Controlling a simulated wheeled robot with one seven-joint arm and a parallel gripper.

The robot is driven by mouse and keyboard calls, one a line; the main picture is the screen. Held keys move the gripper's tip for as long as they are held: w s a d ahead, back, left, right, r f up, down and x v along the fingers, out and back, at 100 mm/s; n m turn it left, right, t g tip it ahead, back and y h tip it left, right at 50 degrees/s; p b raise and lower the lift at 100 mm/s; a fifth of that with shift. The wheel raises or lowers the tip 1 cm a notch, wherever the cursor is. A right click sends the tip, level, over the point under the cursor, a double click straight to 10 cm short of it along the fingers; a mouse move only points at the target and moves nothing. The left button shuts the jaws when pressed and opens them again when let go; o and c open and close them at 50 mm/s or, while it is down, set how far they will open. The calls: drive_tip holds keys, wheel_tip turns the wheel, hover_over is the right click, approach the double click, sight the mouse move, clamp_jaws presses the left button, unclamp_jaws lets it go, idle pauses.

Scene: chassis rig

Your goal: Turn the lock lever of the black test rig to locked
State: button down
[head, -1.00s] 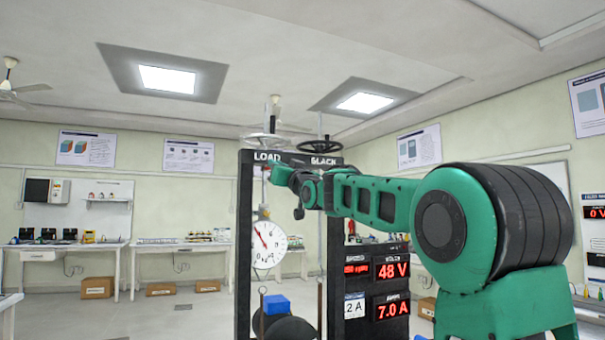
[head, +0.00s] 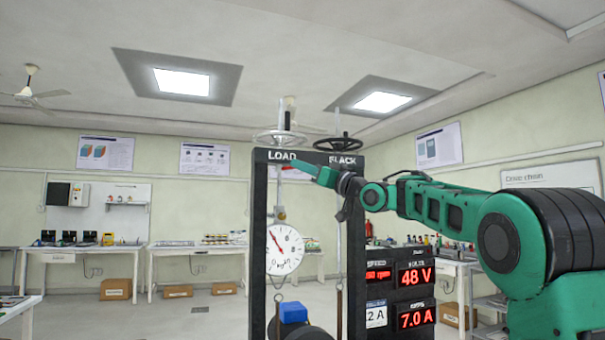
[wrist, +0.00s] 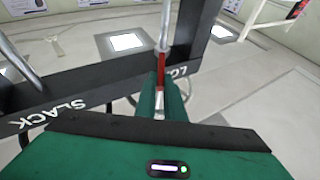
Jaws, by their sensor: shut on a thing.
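The black test rig (head: 258,240) stands ahead, with LOAD and SLACK on its top crossbar, which also shows in the wrist view (wrist: 75,95). A red lever (wrist: 161,72) sits at the foot of a metal rod beside the LOAD lettering in the wrist view. My gripper (wrist: 160,98) has its green fingers shut on the near end of this lever. In the head view my gripper (head: 300,163) is at the crossbar, near the LOAD rod.
A white dial (head: 284,250) hangs below the LOAD side, above a blue block (head: 293,312). Handwheels (head: 337,143) top the rig. Red-lit displays (head: 415,276) stand at its right. Workbenches (head: 195,247) line the far wall, with open floor before them.

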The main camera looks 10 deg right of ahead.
drive_tip(key=shift+d+f, duration=0.15)
drive_tip(key=shift+f, duration=0.1)
drive_tip(key=c, duration=1.8)
unclamp_jaws()
drive_tip(key=shift+d, duration=0.1)
drive_tip(key=shift+c, duration=0.2)
drive_tip(key=shift+r, duration=0.1)
drive_tip(key=shift+s, duration=0.1)
drive_tip(key=v, duration=1)
drive_tip(key=shift+s+d, duration=0.2)
